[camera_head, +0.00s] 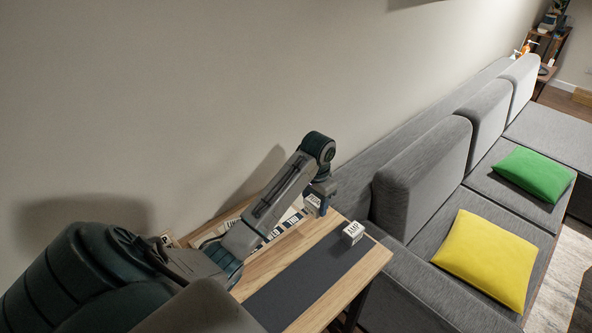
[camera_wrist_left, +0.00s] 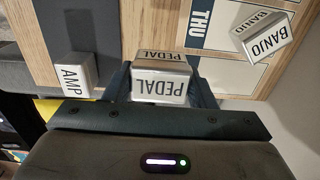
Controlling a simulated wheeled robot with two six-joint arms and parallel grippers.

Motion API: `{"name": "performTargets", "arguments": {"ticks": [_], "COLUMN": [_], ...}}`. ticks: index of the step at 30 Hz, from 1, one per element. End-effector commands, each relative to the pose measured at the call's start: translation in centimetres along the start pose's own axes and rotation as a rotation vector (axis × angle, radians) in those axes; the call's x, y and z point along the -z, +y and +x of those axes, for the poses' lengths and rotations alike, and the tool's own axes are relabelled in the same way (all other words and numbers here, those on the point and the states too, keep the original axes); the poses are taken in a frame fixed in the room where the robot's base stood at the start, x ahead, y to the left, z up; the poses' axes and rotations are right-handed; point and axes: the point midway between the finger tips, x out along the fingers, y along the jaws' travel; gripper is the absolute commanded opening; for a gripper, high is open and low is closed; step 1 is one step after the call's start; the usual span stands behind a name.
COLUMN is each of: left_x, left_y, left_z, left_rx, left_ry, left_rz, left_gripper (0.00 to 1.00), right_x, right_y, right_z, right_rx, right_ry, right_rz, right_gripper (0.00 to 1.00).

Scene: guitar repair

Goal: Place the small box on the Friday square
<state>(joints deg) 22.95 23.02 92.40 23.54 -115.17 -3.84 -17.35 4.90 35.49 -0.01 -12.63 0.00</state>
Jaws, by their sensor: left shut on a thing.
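My left gripper (camera_head: 318,194) is shut on a small white box marked PEDAL (camera_wrist_left: 160,90) and holds it over the far end of the wooden table (camera_head: 372,262). The box also shows, partly hidden, in the head view (camera_head: 312,206). In the left wrist view a white square with a dark THU label (camera_wrist_left: 203,25) lies past the gripper. Another white square (camera_wrist_left: 228,75) is beside it, its label hidden behind the gripper and box, so I cannot read whether it is Friday. My right gripper is not in view.
A box marked AMP (camera_head: 353,232) stands on the dark mat (camera_head: 310,277). A box marked BANJO (camera_wrist_left: 268,37) sits tilted on the THU square. A grey sofa (camera_head: 425,185) stands beyond the table, with green (camera_head: 535,173) and yellow (camera_head: 487,258) cushions. The wall is behind.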

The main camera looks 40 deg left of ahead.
Motion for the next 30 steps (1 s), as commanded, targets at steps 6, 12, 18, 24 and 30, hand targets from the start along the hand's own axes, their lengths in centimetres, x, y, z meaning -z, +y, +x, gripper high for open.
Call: {"name": "performTargets", "arguments": {"ticks": [6, 12, 18, 24, 30], "left_x": [1.7, 3.1, 4.0, 4.0, 4.0], "left_y": [-5.4, -9.8, -12.2, -12.4, -12.4], "left_z": [1.2, 0.6, 1.1, 2.3, 4.7], "left_rx": [0.003, 0.0, 0.0, -0.001, -0.001], "left_ry": [0.002, -0.002, 0.0, -0.003, -0.001], "left_rz": [-0.005, -0.005, -0.002, -0.001, -0.001], "left_gripper": [0.27, 0.27, 0.27, 0.27, 0.27], "right_x": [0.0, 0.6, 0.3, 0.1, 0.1], "right_y": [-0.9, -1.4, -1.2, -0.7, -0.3], "right_z": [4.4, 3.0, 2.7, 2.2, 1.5], "right_rx": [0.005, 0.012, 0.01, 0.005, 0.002], "right_ry": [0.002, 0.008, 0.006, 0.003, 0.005], "right_rz": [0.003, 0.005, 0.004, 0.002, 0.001], "right_gripper": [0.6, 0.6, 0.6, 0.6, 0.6]}}
